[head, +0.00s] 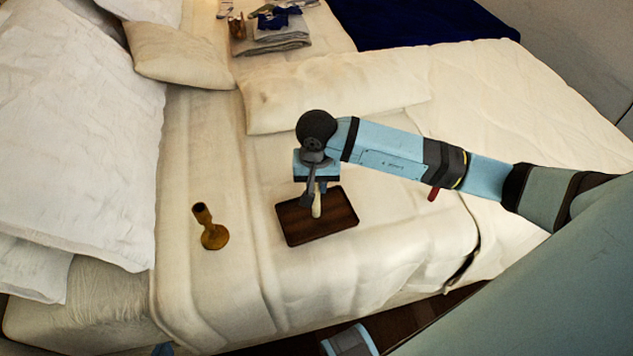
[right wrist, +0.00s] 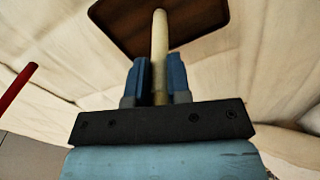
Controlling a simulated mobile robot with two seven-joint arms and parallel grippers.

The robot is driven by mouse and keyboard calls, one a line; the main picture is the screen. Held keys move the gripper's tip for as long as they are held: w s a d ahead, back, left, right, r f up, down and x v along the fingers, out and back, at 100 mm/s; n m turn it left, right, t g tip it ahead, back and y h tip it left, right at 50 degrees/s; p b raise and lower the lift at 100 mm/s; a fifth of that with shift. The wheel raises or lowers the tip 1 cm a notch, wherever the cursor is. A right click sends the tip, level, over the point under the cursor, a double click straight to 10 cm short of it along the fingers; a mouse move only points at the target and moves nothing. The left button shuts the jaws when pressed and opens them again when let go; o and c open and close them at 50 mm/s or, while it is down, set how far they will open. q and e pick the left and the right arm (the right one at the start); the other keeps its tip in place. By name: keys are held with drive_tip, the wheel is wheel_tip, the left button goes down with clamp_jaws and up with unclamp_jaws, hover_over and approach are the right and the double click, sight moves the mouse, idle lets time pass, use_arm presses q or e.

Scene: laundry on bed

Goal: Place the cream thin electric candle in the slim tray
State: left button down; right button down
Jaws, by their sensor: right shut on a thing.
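My right gripper (head: 314,188) is shut on the cream thin candle (head: 316,208) and points down over the tray. The candle is roughly upright, and its lower end shows against the tray's surface; I cannot tell whether it touches. The slim tray (head: 341,212) is dark brown wood, rectangular, and lies flat on the bed. In the right wrist view the candle (right wrist: 160,45) stands out between the blue fingers (right wrist: 159,70), with the tray (right wrist: 205,18) beyond it. A blue tip at the bottom edge (head: 163,350) seems to be my left gripper, mostly cut off.
White pillows (head: 80,130) lie at the left and a long cushion (head: 335,90) behind. Folded laundry (head: 270,35) with small items lies at the back. The cover right of the tray is clear.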

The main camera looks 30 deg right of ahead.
drive_tip(key=shift+f, duration=0.1)
drive_tip(key=shift+f+b, duration=0.15)
drive_tip(key=shift+b, duration=0.15)
drive_tip(key=c, duration=1.1)
unclamp_jaws()
drive_tip(key=shift+o, duration=0.2)
drive_tip(key=shift+r, duration=0.2)
